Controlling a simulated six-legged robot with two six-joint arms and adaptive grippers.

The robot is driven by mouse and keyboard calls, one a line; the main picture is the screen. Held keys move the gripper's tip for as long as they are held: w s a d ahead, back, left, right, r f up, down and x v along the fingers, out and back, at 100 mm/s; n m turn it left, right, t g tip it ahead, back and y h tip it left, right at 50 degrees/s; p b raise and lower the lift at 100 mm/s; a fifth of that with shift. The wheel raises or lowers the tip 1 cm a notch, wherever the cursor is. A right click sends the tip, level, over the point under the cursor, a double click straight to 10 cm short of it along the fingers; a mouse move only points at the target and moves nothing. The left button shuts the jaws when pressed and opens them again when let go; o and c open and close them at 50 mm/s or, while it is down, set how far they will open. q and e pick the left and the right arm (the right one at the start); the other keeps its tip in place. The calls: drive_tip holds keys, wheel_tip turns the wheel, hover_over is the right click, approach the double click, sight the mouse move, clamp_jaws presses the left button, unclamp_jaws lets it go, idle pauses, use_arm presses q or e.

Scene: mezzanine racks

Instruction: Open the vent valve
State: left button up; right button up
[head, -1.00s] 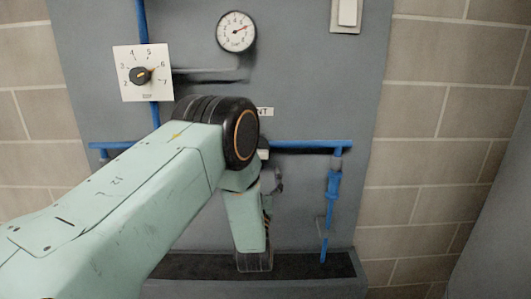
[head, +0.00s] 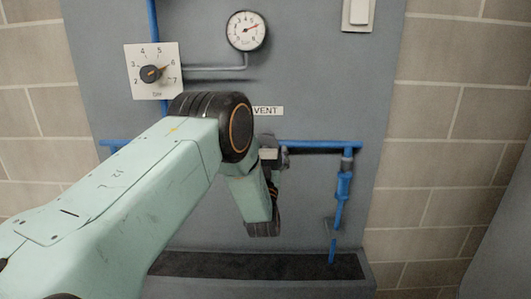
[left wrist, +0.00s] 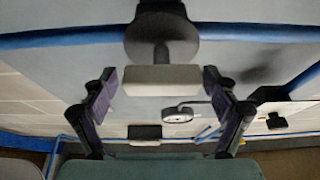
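The vent valve sits on the blue pipe below the VENT label (head: 266,111). Its pale block-shaped handle (head: 268,154) shows just right of my left forearm. In the left wrist view the pale handle (left wrist: 161,80) stands out on a dark stem from a round dark valve body (left wrist: 162,22). My left gripper (left wrist: 160,84) is open, with one finger on each side of the handle and a gap visible on both sides. In the head view my left arm hides most of the gripper and part of the valve. My right gripper is not in view.
A blue pipe (head: 320,144) runs across the grey panel (head: 325,85) and drops on the right toward a dark trough (head: 310,267). Above are a round gauge (head: 246,31) and a numbered dial (head: 152,72). A white switch (head: 359,14) is at the top right.

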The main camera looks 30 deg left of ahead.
use_arm(q)
drive_tip(key=shift+s+a, duration=0.15)
drive_tip(key=c, duration=1)
drive_tip(key=shift+o, duration=0.2)
drive_tip(key=shift+n+g+y+b, duration=0.4)
drive_tip(key=shift+n+y+b, duration=0.2)
drive_tip(key=shift+n, duration=0.55)
drive_tip(key=shift+n+g+y+b, duration=0.45)
drive_tip(key=shift+n+b, duration=0.2)
drive_tip(key=shift+n, duration=0.5)
drive_tip(key=n+g+y+b, duration=0.1)
drive_tip(key=n, duration=0.2)
drive_tip(key=n+g+y+b, duration=0.1)
drive_tip(key=n, duration=0.2)
drive_tip(key=shift+f+g, duration=0.1)
drive_tip(key=shift+g, duration=0.15)
drive_tip(key=n+g+b, duration=0.1)
drive_tip(key=n, duration=0.2)
drive_tip(key=n+g+b, duration=0.1)
drive_tip(key=n, duration=0.3)
drive_tip(key=shift+a+g, duration=0.1)
drive_tip(key=shift+g, duration=0.3)
drive_tip(key=n, duration=0.2)
drive_tip(key=n+g+h+b, duration=0.1)
drive_tip(key=n, duration=0.1)
drive_tip(key=shift+f+n+g, duration=0.15)
drive_tip(key=shift+n+g, duration=0.15)
drive_tip(key=shift+n, duration=0.1)
